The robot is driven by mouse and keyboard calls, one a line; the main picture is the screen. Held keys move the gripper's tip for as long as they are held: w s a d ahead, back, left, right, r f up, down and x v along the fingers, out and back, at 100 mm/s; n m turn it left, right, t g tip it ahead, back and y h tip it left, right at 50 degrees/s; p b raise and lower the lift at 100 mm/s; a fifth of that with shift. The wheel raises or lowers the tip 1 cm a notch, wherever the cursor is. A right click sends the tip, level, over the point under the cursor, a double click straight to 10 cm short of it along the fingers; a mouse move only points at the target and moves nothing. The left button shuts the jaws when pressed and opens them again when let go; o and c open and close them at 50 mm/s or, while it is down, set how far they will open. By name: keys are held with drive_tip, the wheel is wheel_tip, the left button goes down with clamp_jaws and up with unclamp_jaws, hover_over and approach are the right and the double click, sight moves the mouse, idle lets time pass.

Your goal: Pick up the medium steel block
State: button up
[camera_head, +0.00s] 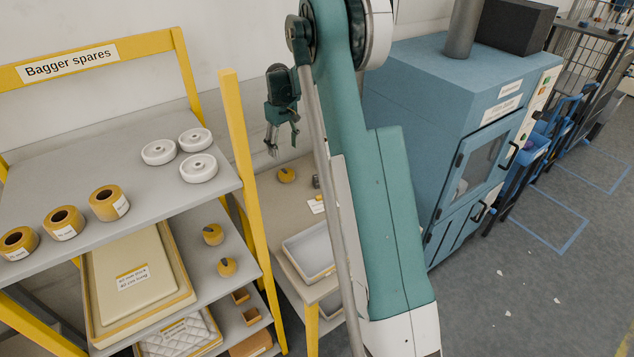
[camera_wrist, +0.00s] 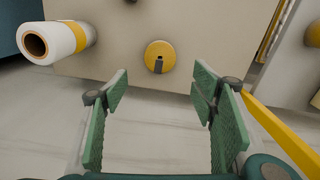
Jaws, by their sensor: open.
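My gripper (camera_head: 283,146) is open and empty, held in the air above the low table between the yellow shelf and the blue cabinet. In the wrist view its green fingers (camera_wrist: 160,105) are spread wide with nothing between them. A small grey block (camera_head: 316,182) stands on the table, partly hidden by my arm; I cannot tell its size or whether it is the medium steel block. A yellow round item (camera_head: 286,175) lies left of it. A yellow disc with a dark slot (camera_wrist: 160,52) lies beyond the fingertips in the wrist view, and no steel block is clear there.
A white tray (camera_head: 306,256) sits at the table's front. The shelf's yellow post (camera_head: 240,150) stands close left of my gripper. White rolls (camera_head: 198,168) and tan rolls (camera_head: 107,203) lie on the shelf. A white roll (camera_wrist: 55,42) is upper left in the wrist view.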

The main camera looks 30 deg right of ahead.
drive_tip(key=shift+c, duration=0.3)
drive_tip(key=c, duration=0.6)
drive_tip(key=n+g+h, duration=0.1)
drive_tip(key=n+h, duration=0.3)
drive_tip(key=n, duration=1)
hover_over(316, 176)
drive_tip(key=a, duration=0.2)
drive_tip(key=shift+w+a+f+b, duration=0.1)
drive_tip(key=shift+f+b, duration=0.15)
drive_tip(key=shift+f, duration=0.95)
drive_tip(key=shift+w+a+f+b, duration=0.1)
drive_tip(key=shift+f+b, duration=0.1)
drive_tip(key=shift+f, duration=0.95)
drive_tip(key=shift+x, duration=1.3)
